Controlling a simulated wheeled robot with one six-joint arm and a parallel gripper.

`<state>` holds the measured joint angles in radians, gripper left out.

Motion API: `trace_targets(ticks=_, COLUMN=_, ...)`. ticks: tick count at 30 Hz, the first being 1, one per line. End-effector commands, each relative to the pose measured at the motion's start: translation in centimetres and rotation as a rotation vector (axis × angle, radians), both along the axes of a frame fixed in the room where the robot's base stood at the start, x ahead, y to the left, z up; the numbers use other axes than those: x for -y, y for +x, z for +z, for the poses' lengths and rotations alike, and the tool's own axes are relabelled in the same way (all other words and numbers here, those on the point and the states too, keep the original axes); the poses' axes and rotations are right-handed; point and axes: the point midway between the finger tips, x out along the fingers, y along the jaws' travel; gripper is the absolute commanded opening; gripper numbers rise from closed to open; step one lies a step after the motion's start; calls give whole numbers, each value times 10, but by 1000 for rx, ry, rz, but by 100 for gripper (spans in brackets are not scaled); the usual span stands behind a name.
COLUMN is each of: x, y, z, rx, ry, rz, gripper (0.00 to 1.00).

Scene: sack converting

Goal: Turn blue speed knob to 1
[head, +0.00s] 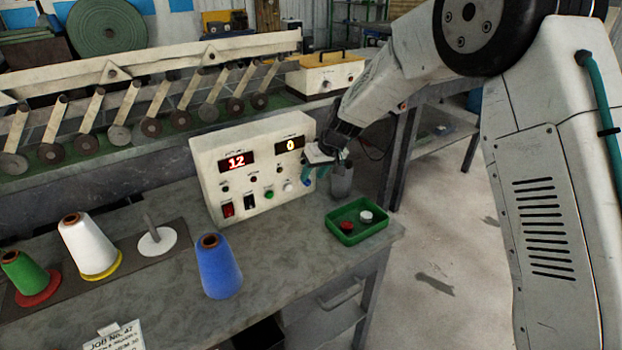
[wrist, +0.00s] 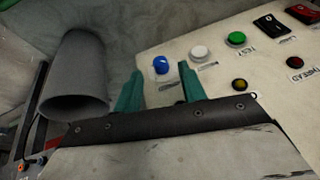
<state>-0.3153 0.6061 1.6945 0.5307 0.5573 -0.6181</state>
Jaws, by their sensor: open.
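The cream control box (head: 211,171) stands at the back of the bench. Its left display shows a red 12 and its right display shows a 0. The blue speed knob (wrist: 161,65) is on the panel, beside a white button (wrist: 200,51). My gripper (wrist: 160,74) is open, with one teal finger to each side of the knob in the wrist view. I cannot tell whether the fingertips touch it or how deep they reach. In the head view my gripper (head: 315,173) is at the right end of the panel. The knob's pointer and scale numbers are not readable.
A grey cup (wrist: 75,80) stands close beside the panel's knob end. A green tray (head: 345,236) with small red and white pieces is in front. A blue cone (head: 219,268) and a white cone (head: 88,246) stand to the left. A green button (wrist: 237,39) is near the white one.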

Motion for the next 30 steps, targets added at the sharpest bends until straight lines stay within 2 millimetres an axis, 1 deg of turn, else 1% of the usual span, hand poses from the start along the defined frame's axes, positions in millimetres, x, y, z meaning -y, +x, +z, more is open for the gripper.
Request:
trace_targets(ticks=1, x=-3, y=1, z=-7, rx=-2, ry=0, rz=1, gripper=41)
trace_targets(ticks=3, x=-6, y=3, z=-15, rx=-3, ry=-1, rz=1, gripper=41)
trace_targets(ticks=6, x=-9, y=5, z=-22, rx=0, ry=1, rz=0, gripper=41)
trace_targets(ticks=9, x=-11, y=6, z=-25, rx=0, ry=1, rz=1, gripper=41)
trace_targets(ticks=16, x=-11, y=6, z=-25, rx=0, ry=1, rz=1, gripper=41)
trace_targets(ticks=17, x=-11, y=6, z=-25, rx=0, ry=1, rz=1, gripper=33)
trace_targets(ticks=18, x=-11, y=6, z=-25, rx=0, ry=1, rz=1, gripper=22)
trace_targets(ticks=20, x=-11, y=6, z=-25, rx=0, ry=1, rz=1, gripper=5)
trace_targets(ticks=21, x=-11, y=6, z=-25, rx=0, ry=1, rz=0, gripper=0)
trace_targets(ticks=30, x=-11, y=5, z=-25, rx=8, ry=-15, rz=2, gripper=0)
